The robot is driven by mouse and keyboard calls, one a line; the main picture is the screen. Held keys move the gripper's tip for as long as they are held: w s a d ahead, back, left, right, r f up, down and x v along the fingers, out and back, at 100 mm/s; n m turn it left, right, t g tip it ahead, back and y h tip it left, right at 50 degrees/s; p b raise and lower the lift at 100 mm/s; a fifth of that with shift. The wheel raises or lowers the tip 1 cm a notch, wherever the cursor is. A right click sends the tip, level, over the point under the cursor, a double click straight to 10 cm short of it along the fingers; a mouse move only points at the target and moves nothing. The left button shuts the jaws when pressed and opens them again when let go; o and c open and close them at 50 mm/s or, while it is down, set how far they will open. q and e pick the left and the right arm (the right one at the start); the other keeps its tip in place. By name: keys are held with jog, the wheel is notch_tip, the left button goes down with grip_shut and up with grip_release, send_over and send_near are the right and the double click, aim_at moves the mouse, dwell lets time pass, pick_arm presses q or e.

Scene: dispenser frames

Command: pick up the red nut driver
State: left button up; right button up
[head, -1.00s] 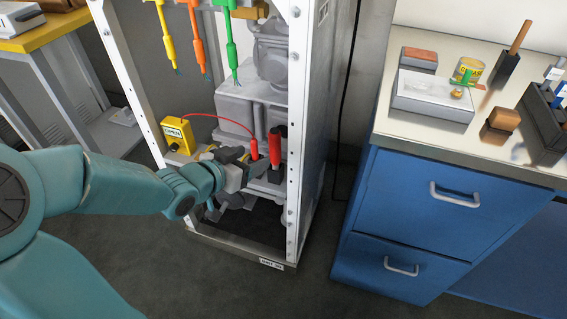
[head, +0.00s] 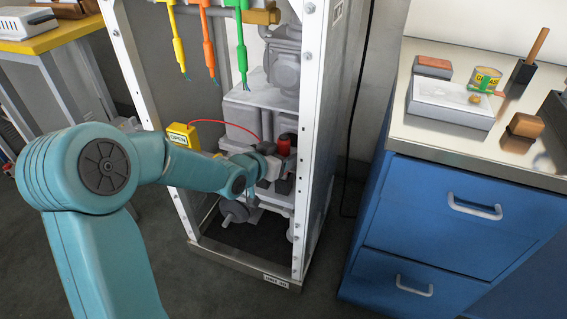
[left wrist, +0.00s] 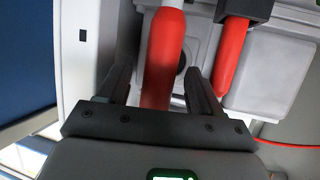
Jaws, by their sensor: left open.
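The red nut driver (head: 285,143) stands in the dispenser frame; in the head view only part of its red body shows above my left gripper (head: 280,166). In the left wrist view the red driver (left wrist: 163,45) lies between the two open fingers of my left gripper (left wrist: 158,88). A gap shows on each side of it, and its near end is hidden behind the gripper body. A second red piece with a black collar (left wrist: 232,45) is just right of the fingers there, outside the jaws. My right gripper is not in view.
A white upright post (head: 312,120) of the frame stands close right of the gripper. A yellow OPEN box (head: 183,136) with a red wire sits to the left. Yellow, orange and green (head: 241,50) tools hang above. A blue cabinet (head: 450,215) stands at the right.

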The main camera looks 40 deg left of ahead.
pick_arm(q)
jog(key=x, duration=0.3)
jog(key=shift+f, duration=0.15)
grip_shut()
